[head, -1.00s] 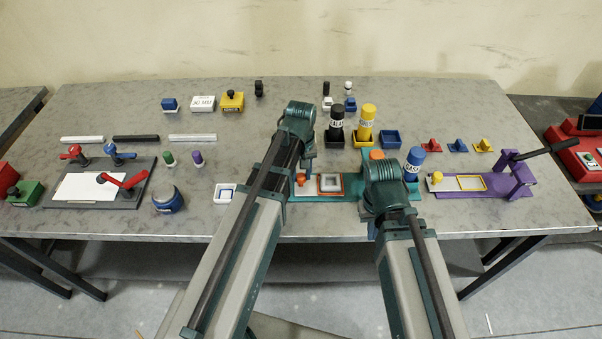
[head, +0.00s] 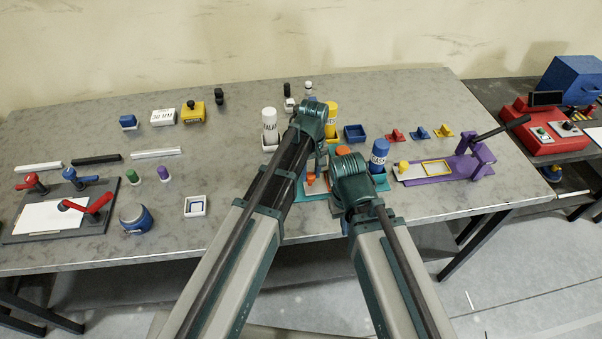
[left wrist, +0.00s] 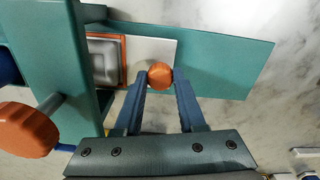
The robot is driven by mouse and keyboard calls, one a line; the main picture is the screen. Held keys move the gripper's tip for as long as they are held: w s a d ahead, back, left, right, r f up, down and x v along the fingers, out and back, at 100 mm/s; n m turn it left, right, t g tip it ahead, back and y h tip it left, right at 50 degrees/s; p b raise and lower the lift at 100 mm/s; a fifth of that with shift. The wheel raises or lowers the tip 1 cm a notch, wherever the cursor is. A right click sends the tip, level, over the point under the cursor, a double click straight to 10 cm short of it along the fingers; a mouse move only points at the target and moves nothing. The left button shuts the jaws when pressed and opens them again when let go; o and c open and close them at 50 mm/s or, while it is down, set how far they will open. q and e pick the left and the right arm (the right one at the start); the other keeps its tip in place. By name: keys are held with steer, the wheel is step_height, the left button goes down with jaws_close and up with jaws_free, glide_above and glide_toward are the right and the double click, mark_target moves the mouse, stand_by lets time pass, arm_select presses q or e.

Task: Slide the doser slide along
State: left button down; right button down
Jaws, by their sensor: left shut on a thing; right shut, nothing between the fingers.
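The doser's teal base (left wrist: 225,62) runs beneath a raised teal block (left wrist: 50,60) in the left wrist view. Its pale slide plate (left wrist: 150,50) has an orange-rimmed pocket (left wrist: 106,60), partly under the block. My left gripper (left wrist: 160,82) is shut on the slide's orange round knob (left wrist: 160,75). The knob (head: 310,178) also shows in the head view, beside my left arm. A larger orange knob (left wrist: 28,130) sticks out from the block. My right gripper (head: 352,200) is low in front of the doser, and its fingers are hard to make out.
A purple press (head: 470,165) is farther right.

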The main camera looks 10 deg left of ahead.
mark_target(312, 175)
arm_select(q)
steer(key=shift+w+d, duration=0.1)
steer(key=shift+d, duration=0.1)
steer(key=c, duration=0.8)
jaws_free()
steer(key=shift+c, duration=0.2)
steer(key=o, duration=0.3)
steer(key=shift+d, duration=0.15)
steer(key=shift+o, duration=0.2)
steer(key=shift+r, duration=0.1)
steer(key=shift+r+p, duration=0.45)
steer(key=shift+p, duration=0.1)
step_height(312, 175, up, 13)
steer(key=p, duration=1.2)
steer(key=shift+f+p, duration=0.15)
steer(key=shift+p, duration=0.2)
